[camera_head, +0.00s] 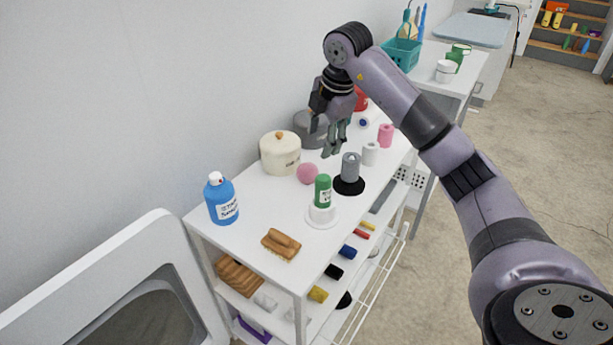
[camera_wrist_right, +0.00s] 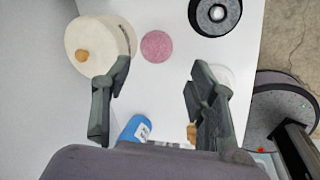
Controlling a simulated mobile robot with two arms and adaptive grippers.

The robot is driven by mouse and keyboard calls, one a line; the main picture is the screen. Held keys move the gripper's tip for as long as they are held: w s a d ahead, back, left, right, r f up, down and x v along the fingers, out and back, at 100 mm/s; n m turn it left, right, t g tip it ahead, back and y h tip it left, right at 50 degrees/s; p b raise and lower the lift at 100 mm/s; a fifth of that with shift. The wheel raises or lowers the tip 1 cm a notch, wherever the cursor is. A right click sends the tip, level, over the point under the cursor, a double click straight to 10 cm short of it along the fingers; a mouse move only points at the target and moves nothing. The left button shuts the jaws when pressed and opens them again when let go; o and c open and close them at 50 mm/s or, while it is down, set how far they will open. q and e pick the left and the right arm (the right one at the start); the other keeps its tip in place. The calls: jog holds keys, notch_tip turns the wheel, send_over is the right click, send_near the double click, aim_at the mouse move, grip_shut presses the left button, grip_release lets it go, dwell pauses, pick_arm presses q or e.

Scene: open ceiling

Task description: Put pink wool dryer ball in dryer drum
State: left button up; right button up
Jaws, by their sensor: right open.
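The pink wool dryer ball (camera_head: 308,173) lies on the white shelf top, beside the cream lidded pot and behind the green bottle. In the right wrist view the pink ball (camera_wrist_right: 157,46) shows ahead of the open fingers and between their lines. My right gripper (camera_head: 334,142) is open and empty, above the shelf top and a little behind the ball; its two fingers (camera_wrist_right: 158,100) stand wide apart in the wrist view. An open white round-windowed door (camera_head: 110,290), perhaps the dryer's, stands at the lower left. The drum is not in view. My left gripper is not in view.
Around the ball stand the cream pot (camera_head: 280,153), green bottle (camera_head: 323,188), grey spool (camera_head: 350,167) on a black base, and grey pot (camera_head: 311,130). A blue bottle (camera_head: 221,200) and wooden brush (camera_head: 281,244) are nearer the front.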

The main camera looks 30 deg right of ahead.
aim_at(312, 165)
jog(key=b+x, duration=0.1)
jog(key=x, duration=0.6)
jog(key=shift+w+a+f, duration=0.1)
jog(key=shift+w+f, duration=0.05)
jog(key=b+x, duration=0.1)
jog(key=x, duration=0.3)
jog(key=shift+w+a+f, duration=0.1)
jog(key=shift+w+f, duration=0.1)
jog(key=shift+f, duration=0.15)
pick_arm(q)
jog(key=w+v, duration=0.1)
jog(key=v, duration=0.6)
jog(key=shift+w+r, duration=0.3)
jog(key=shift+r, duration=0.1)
pick_arm(e)
jog(key=shift+c, duration=0.4)
jog(key=c, duration=0.8)
jog(key=shift+o, duration=0.2)
jog(key=shift+r, duration=0.15)
